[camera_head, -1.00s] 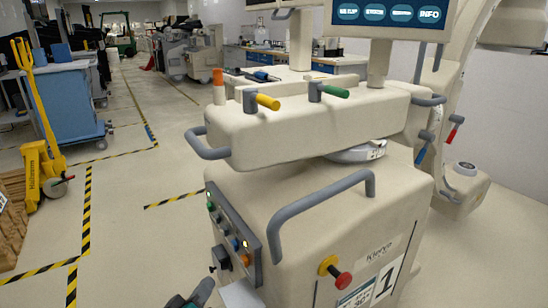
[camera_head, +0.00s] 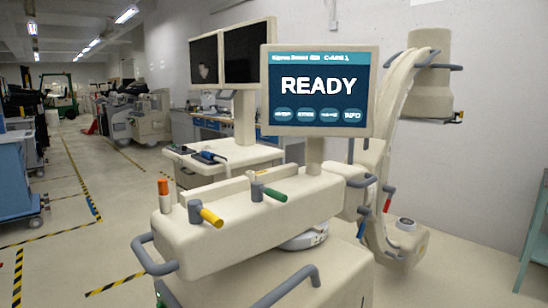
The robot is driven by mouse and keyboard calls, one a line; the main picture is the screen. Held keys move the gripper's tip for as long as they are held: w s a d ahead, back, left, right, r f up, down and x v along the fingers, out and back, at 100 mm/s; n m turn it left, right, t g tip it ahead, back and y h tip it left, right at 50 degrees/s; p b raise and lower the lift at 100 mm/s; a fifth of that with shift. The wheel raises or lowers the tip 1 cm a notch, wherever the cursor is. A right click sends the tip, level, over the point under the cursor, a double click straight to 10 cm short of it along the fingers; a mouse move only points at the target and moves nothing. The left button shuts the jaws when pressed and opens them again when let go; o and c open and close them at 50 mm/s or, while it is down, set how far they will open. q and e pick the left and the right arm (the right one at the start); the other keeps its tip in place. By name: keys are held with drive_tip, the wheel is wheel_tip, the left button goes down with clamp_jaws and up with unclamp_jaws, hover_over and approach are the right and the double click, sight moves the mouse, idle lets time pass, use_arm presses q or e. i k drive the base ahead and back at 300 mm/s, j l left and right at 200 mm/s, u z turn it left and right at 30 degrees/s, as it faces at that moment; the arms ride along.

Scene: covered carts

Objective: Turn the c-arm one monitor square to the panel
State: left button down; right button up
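The C-arm one monitor (camera_head: 318,90) stands on a post above the cream C-arm cart (camera_head: 235,225). Its lit screen reads READY, with a row of buttons below, and faces me nearly head-on. Its lower edge looks almost level, while the cart's upper beam slants up to the right. The side control panel is almost wholly out of frame at the bottom left; only a small part of the cart's side shows there. A grey handle (camera_head: 152,262) and yellow (camera_head: 211,217) and green (camera_head: 275,195) knobbed levers are on the beam. Neither of my grippers is in view.
A second cart (camera_head: 225,160) with two dark monitors (camera_head: 250,52) stands behind. The large C-shaped arm (camera_head: 385,150) rises at the right. A green table (camera_head: 535,240) is at the right edge, a blue cart (camera_head: 15,180) at the left. Taped floor between is clear.

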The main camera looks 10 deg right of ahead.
sight(316, 92)
drive_tip(key=k+l, duration=0.1)
drive_tip(key=l, duration=0.9)
drive_tip(key=k+l+u, duration=0.1)
drive_tip(key=l, duration=0.4)
drive_tip(key=k+l, duration=0.15)
drive_tip(key=l, duration=0.85)
drive_tip(key=i+l+u, duration=0.7)
drive_tip(key=i+l, duration=0.1)
drive_tip(key=i, duration=0.05)
